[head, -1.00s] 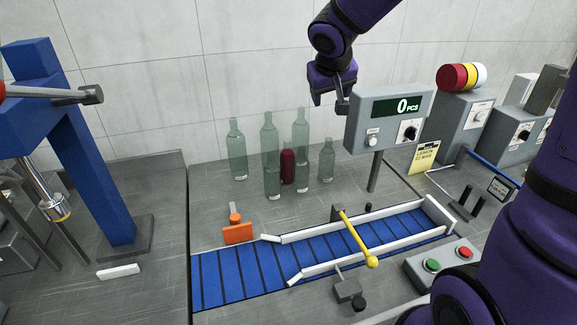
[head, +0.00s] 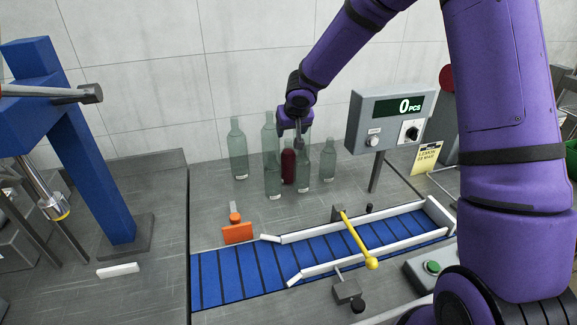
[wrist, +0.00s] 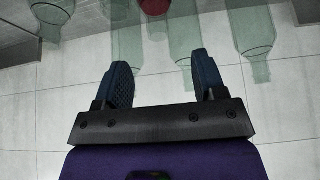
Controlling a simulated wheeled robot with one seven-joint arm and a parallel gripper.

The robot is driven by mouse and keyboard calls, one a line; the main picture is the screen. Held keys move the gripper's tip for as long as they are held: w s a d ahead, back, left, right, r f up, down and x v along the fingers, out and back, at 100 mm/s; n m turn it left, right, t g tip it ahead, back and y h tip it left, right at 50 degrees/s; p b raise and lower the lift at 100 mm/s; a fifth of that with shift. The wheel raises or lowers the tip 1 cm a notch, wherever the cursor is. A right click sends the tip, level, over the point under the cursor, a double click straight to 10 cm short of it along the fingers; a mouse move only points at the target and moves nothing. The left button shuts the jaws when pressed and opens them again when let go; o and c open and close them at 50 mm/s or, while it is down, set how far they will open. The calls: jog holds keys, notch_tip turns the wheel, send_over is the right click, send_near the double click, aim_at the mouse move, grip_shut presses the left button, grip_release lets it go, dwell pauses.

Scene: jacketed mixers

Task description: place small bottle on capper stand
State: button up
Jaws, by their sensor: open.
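Several translucent green bottles stand grouped on the grey bench, with a short one (head: 328,161) at the right and taller ones (head: 238,150) at the left and middle. A dark red bottle (head: 288,166) stands among them, partly hidden by green glass. I cannot tell which is the small bottle. The red bottle (wrist: 155,6) also shows at the top edge of the wrist view, cut off. My gripper (head: 299,140) is open and empty, pointing down above the group's right half. In the wrist view, its fingers (wrist: 163,78) are spread apart. The blue capper stand (head: 92,170) is at the left.
A blue conveyor (head: 300,268) with white rails and a yellow lever (head: 357,242) lies in front of the bottles. A counter display (head: 390,118) stands to their right. An orange block (head: 238,233) sits front left. Bare bench lies between stand and bottles.

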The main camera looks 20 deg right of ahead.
aim_at(289, 141)
jog(key=shift+x, duration=4.05)
jog(key=shift+s+d, duration=0.1)
grip_shut()
